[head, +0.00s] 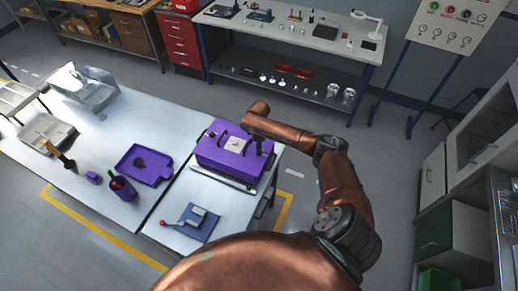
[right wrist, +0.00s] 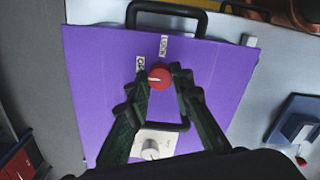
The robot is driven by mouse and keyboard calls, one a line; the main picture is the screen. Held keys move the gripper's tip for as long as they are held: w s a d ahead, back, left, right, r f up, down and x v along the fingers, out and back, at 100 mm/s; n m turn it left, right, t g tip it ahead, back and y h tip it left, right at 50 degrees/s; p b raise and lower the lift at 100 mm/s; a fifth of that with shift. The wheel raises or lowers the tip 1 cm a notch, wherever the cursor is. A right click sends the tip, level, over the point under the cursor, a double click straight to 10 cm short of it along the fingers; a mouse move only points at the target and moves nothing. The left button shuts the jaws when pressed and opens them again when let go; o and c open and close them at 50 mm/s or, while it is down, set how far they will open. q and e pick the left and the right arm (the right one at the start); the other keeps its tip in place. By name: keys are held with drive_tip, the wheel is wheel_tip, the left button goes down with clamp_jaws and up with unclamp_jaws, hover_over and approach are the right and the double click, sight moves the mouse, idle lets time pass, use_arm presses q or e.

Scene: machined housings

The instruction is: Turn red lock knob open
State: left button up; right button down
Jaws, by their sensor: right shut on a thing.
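The purple housing (head: 215,158) sits on the white table near its right end. The red knob (right wrist: 158,77) is on the housing's purple face in the right wrist view, between two small white labels (right wrist: 163,46) and (right wrist: 140,64) and a pale plate. A short white mark shows on the knob; the label wording is too small to read surely. My right gripper (right wrist: 162,84) is shut on the red knob, one dark finger on each side. In the head view my right gripper (head: 260,147) is over the housing's right part and hides the knob. My left gripper is not in view.
A pale plate with a grey round knob (right wrist: 150,149) sits close to my fingers, and a black handle (right wrist: 166,13) is at the housing's edge. A blue fixture (head: 200,221) with a red-tipped lever stands nearby. A purple tray (head: 159,178) and purple cup (head: 122,190) are farther left.

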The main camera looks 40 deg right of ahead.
idle(0.5)
drive_tip(key=c, duration=1.7)
unclamp_jaws()
drive_tip(key=shift+r, duration=0.1)
wheel_tip(320, 180, up, 12)
drive_tip(key=shift+f, duration=0.1)
